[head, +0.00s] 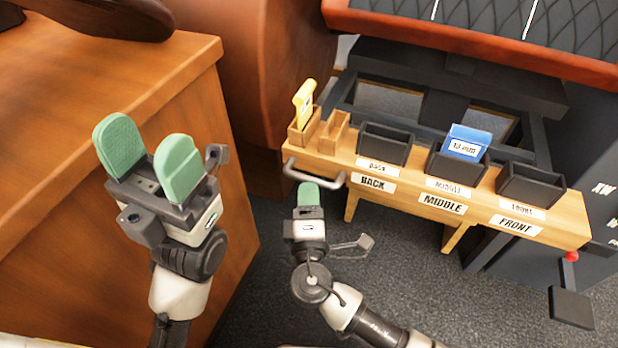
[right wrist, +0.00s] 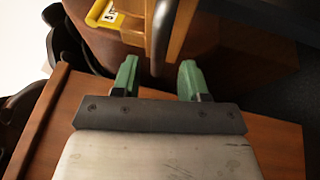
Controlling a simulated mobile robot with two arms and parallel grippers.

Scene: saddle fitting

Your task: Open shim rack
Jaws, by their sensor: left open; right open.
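The shim rack (head: 450,195) is a wooden bench with dark bins labelled BACK, MIDDLE and FRONT. A grey bar handle (head: 312,179) sits on its left end. My right gripper (head: 308,192) is open just below the handle. In the right wrist view the handle (right wrist: 160,38) stands ahead of the gap between the green fingertips (right wrist: 157,72), and no contact shows. A yellow shim (head: 303,102) stands in a small wooden slot, and it also shows in the right wrist view (right wrist: 103,15). A blue shim (head: 467,142) stands in the MIDDLE bin. My left gripper (head: 147,148) is open and empty.
A wooden cabinet (head: 215,120) stands left of the rack, near my left gripper. A quilted, wood-edged surface (head: 480,45) lies behind the rack. A dark post with a red knob (head: 571,256) is at the right. Grey floor (head: 400,260) in front of the rack is clear.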

